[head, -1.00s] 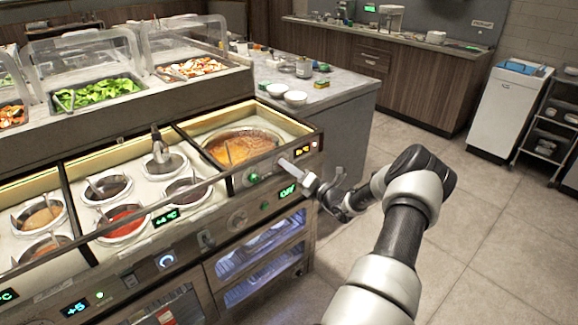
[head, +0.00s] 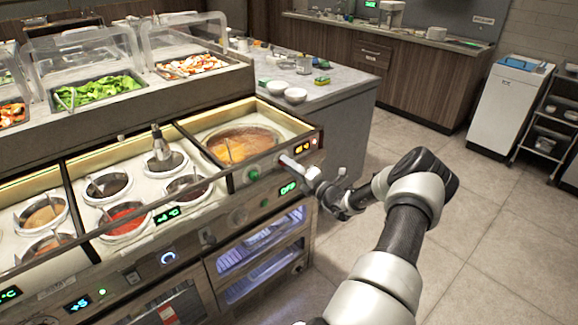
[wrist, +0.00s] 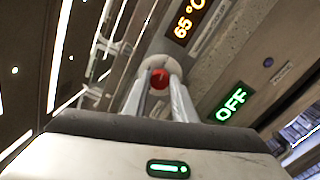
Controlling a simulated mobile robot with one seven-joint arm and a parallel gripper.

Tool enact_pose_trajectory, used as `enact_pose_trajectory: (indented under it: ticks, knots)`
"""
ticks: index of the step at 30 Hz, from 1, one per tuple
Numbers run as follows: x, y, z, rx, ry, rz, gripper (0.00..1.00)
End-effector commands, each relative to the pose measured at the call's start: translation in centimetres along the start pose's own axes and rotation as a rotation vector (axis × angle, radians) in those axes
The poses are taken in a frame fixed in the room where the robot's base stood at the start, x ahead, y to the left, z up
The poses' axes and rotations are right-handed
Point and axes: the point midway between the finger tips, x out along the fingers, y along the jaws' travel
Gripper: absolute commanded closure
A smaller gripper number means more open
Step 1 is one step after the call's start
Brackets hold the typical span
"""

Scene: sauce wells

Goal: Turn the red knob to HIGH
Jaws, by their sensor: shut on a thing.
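The red knob (wrist: 160,77) shows in the wrist view between the two pale fingers of my gripper (wrist: 160,84). The fingers are shut on it, one on each side. A pale round part shows around the red face. In the head view my gripper (head: 290,164) reaches the front panel at the right end of the counter, and its fingers hide the knob. No HIGH mark can be made out.
A green knob (head: 253,174) sits left of my gripper on the same panel. Above it is a well of orange sauce (head: 245,143). Glass-fronted drawers (head: 262,262) lie below. White bowls (head: 295,95) stand on the grey counter behind. The floor to the right is clear.

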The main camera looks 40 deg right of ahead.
Motion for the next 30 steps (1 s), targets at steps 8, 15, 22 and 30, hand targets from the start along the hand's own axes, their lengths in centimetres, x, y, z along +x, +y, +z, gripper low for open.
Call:
enact_pose_trajectory:
  ticks: [8,15,22,30]
  knots:
    - [-0.1,-0.1,0.0,0.001,0.000,-0.001,0.57]
    - [-0.2,0.0,0.0,0.000,0.000,-0.001,0.57]
    - [-3.1,0.0,0.2,0.000,-0.002,-0.004,0.57]
    - [-9.7,0.1,0.1,0.001,-0.003,-0.003,0.57]
